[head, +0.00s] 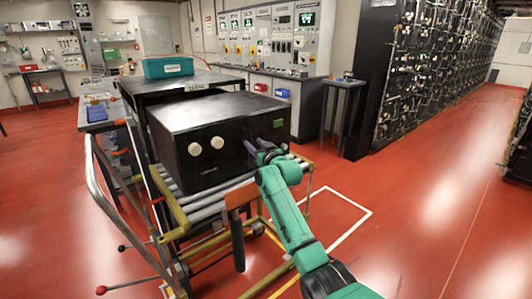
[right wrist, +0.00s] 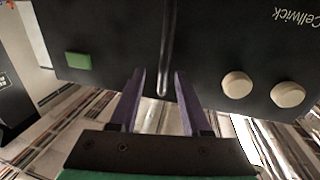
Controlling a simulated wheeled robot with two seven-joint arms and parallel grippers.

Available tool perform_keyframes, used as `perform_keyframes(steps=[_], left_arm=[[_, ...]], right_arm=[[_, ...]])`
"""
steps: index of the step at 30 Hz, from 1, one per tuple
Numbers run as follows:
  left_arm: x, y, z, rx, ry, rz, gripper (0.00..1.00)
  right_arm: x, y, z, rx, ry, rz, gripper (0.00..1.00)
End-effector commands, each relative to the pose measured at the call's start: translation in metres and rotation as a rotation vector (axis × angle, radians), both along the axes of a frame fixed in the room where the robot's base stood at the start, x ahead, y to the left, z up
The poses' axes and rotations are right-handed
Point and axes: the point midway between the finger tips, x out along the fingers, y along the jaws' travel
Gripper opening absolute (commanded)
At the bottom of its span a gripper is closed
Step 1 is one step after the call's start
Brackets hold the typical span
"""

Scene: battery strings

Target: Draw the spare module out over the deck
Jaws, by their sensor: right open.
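The spare module (head: 210,130) is a large black box with two cream knobs and a green patch on its front face. It sits over the deck (head: 243,181), whose pale rollers show below and in front of it. Its rear reaches toward the dark stand marked SPARE (head: 205,87). My right gripper (head: 262,150) is at the right part of the module's front, open. In the right wrist view, a thin upright handle bar (right wrist: 166,50) on the module's face shows between the open fingers (right wrist: 159,85); no finger visibly presses on it. My left gripper is not in view.
The deck's cart has a bent metal rail (head: 105,185) on the left. A small dark side table (head: 342,85) and tall battery racks (head: 425,70) stand at right. Red floor (head: 410,210) is clear at right.

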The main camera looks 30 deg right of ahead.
Motion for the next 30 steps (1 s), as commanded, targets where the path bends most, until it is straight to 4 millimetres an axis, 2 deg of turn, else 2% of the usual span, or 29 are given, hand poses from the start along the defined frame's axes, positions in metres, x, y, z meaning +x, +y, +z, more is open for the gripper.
perform_keyframes(steps=[5,15,18,21,30], left_arm=[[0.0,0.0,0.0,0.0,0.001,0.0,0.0],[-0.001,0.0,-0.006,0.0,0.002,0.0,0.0],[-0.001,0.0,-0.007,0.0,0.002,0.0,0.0],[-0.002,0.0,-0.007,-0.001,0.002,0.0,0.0],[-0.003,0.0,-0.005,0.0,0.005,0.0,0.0]], right_arm=[[-0.031,0.001,-0.001,-0.003,0.0,-0.002,0.47],[-0.114,0.003,-0.002,-0.004,-0.001,-0.006,0.47],[-0.129,0.003,-0.001,-0.003,-0.002,-0.006,0.47],[-0.136,0.003,0.001,-0.002,-0.003,-0.006,0.47],[-0.137,0.005,0.001,-0.004,-0.003,-0.006,0.47]])
